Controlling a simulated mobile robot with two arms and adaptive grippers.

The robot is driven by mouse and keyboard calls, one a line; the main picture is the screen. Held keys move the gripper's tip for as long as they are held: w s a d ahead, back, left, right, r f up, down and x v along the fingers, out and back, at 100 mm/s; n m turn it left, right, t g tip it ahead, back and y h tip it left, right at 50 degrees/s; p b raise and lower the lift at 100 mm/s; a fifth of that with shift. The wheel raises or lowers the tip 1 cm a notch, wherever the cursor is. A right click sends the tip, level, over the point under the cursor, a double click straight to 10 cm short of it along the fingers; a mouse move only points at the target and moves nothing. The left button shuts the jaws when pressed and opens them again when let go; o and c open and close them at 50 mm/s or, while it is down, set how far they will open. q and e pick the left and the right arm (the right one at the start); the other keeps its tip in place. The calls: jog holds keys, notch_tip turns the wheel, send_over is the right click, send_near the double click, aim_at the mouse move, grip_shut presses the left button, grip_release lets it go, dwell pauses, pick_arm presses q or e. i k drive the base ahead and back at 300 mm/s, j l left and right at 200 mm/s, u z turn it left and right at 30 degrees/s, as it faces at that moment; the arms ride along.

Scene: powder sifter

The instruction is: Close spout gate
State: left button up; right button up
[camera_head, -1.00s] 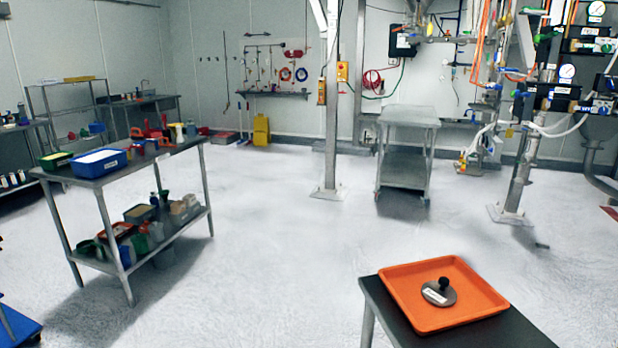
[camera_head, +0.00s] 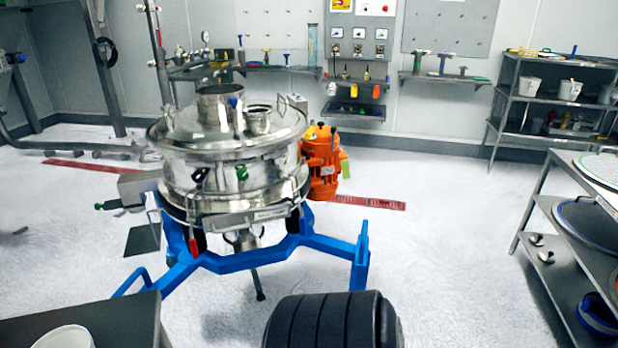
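The steel powder sifter (camera_head: 232,165) stands in the middle left of the head view on a blue frame (camera_head: 243,262). A grey box-like side outlet (camera_head: 140,187) sticks out on its left, with a green-tipped handle (camera_head: 110,204) beside it. I cannot tell for sure which part is the spout gate, or whether it is open or shut. A red handle (camera_head: 193,246) hangs at the sifter's front, and a dark green knob (camera_head: 242,173) is on its body. Neither of my grippers is in view.
An orange motor (camera_head: 322,162) is on the sifter's right. A black ribbed round thing (camera_head: 330,322) fills the bottom middle. A dark table corner (camera_head: 120,320) with a white container (camera_head: 62,338) is bottom left. A shelf rack (camera_head: 560,215) stands right. Floor between is clear.

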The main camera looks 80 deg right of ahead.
aim_at(117, 203)
jog(key=z, duration=2.05)
